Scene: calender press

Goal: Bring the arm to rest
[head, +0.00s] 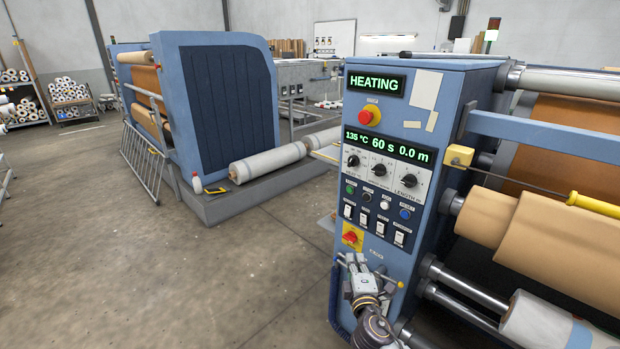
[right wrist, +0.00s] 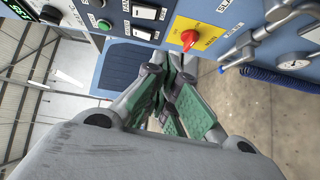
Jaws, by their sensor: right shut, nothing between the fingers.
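My right gripper (head: 354,262) is at the bottom of the head view, in front of the lower part of the blue press control cabinet (head: 342,296). It is shut and empty, and sits just below the red main switch (head: 351,237) on its yellow plate. In the right wrist view the green-padded fingers (right wrist: 172,80) are together, with nothing between them. The red switch (right wrist: 188,38) shows beyond them, and I cannot tell the exact gap to the panel. My left gripper is not in view.
The upper display (head: 376,83) reads HEATING; the lower one (head: 388,144) reads 135 °C, 60 s, 0.0 m. Rollers (head: 560,240) stand to the right. A blue coiled hose (right wrist: 275,78) hangs near the cabinet. Open floor (head: 200,270) lies to the left.

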